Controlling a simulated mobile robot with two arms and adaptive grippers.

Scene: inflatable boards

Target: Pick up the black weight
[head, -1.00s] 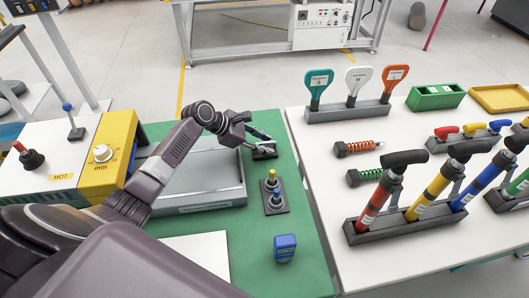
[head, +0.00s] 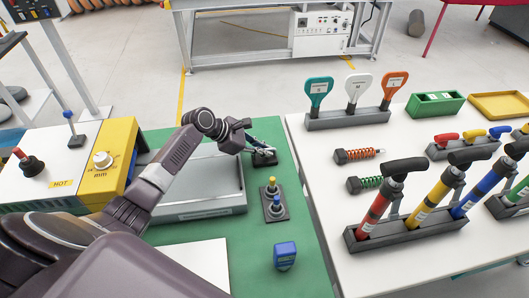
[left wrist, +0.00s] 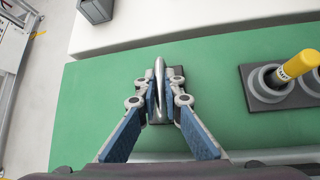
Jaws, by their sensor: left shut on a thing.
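The black weight (head: 264,159) is a small dark block on the green mat, just right of the grey tray's far corner. In the left wrist view the dark block (left wrist: 177,73) shows beneath and between the fingers, with a slim grey upright piece, seemingly its handle, between the fingertips. My left gripper (head: 262,149) reaches down to it from the left and is shut on it; in the left wrist view its fingertips (left wrist: 161,98) flank the upright piece. The fingers hide part of the weight. I cannot tell whether it touches the mat. My right gripper is not in view.
A black plate (head: 284,214) with yellow and blue pegs stands close in front of the weight. A grey tray (head: 198,211) lies left, a blue device (head: 285,256) nearer. The white table (head: 330,150) to the right holds racks of handles and springs.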

